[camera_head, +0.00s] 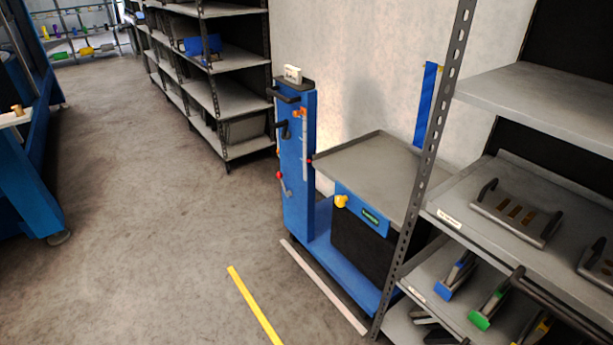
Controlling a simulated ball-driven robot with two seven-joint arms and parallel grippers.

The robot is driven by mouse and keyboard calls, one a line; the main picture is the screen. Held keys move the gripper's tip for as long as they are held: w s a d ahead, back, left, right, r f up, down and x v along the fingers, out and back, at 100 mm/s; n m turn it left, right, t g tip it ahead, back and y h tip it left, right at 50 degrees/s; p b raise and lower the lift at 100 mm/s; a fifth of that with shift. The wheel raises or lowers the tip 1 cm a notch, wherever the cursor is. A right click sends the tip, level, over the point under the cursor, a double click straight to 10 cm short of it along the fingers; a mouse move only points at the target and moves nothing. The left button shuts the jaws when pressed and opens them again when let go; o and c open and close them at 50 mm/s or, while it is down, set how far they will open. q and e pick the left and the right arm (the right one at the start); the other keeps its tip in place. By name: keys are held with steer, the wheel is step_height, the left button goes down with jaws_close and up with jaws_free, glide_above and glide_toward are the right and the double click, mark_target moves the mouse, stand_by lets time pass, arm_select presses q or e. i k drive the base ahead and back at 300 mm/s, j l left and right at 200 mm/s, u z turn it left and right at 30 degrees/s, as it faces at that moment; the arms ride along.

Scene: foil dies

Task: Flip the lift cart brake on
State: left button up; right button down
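The blue lift cart (296,165) stands beside the shelf rack, right of the middle. Its grey platform tray (362,160) is raised over a dark lower body. Its blue column carries a black handle (283,96) at the top. A red-tipped lever (281,177) sits low on the column's left side. An orange part (300,112) and a red-ended grey rod show on its right side. A yellow knob (341,201) sits on the front of the platform. I cannot tell which control is the brake or its setting. Neither of my grippers is in view.
A shelf rack (430,160) on the right holds dies with handles (515,213) and colored blocks. Another rack (225,95) stands at the back. A blue bench (35,190) is at the left. The floor between is clear, with a yellow strip (255,305).

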mark_target(283, 184)
steer(key=i+j+z, duration=0.15)
steer(key=z, duration=0.2)
steer(key=i+j+z, duration=0.15)
steer(key=j+z, duration=0.2)
steer(key=i+j+z, duration=0.1)
steer(key=j+z, duration=0.2)
steer(key=i+j+z, duration=0.3)
steer(key=j, duration=1.05)
steer(key=j+z, duration=0.3)
steer(key=j, duration=3.25)
